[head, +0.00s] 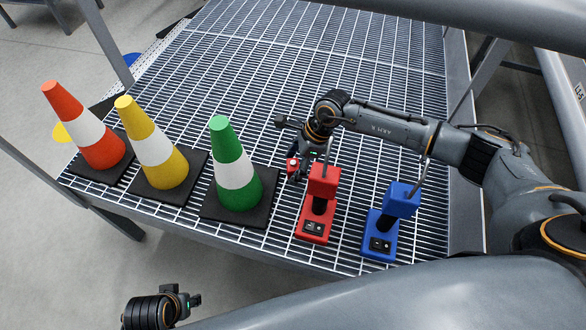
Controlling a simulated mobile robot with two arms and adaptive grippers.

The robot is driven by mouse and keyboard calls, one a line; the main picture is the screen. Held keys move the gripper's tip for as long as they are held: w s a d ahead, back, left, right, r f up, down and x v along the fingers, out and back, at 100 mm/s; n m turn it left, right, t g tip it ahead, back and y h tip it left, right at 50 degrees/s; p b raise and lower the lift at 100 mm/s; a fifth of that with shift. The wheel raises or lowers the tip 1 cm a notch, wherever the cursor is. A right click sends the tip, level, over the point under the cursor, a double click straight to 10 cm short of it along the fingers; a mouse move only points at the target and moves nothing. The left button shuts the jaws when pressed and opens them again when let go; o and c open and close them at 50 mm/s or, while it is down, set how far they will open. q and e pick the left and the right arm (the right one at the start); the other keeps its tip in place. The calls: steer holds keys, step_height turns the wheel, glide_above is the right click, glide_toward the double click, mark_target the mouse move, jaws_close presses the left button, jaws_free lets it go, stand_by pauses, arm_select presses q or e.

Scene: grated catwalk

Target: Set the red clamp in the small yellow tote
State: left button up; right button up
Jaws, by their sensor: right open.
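The red clamp (317,220) stands on the grating near its front edge, right of the green cone. My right gripper (299,170) is open, low over the grating just behind and left of the clamp's top. A small red piece (292,165) shows at its fingers; I cannot tell whether it belongs to the clamp. Whether the fingers touch the clamp is unclear. My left gripper (188,300) is at the bottom left, off the catwalk, and its finger state is unclear. I see no small yellow tote that I can make out.
A blue clamp (383,230) stands right of the red one. Orange (88,125), yellow (150,145) and green (234,165) cones stand in a row to the left. The grating (300,60) behind is clear.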

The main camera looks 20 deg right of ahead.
steer(key=shift+f, duration=0.25)
steer(key=shift+r, duration=0.15)
steer(key=c, duration=1.4)
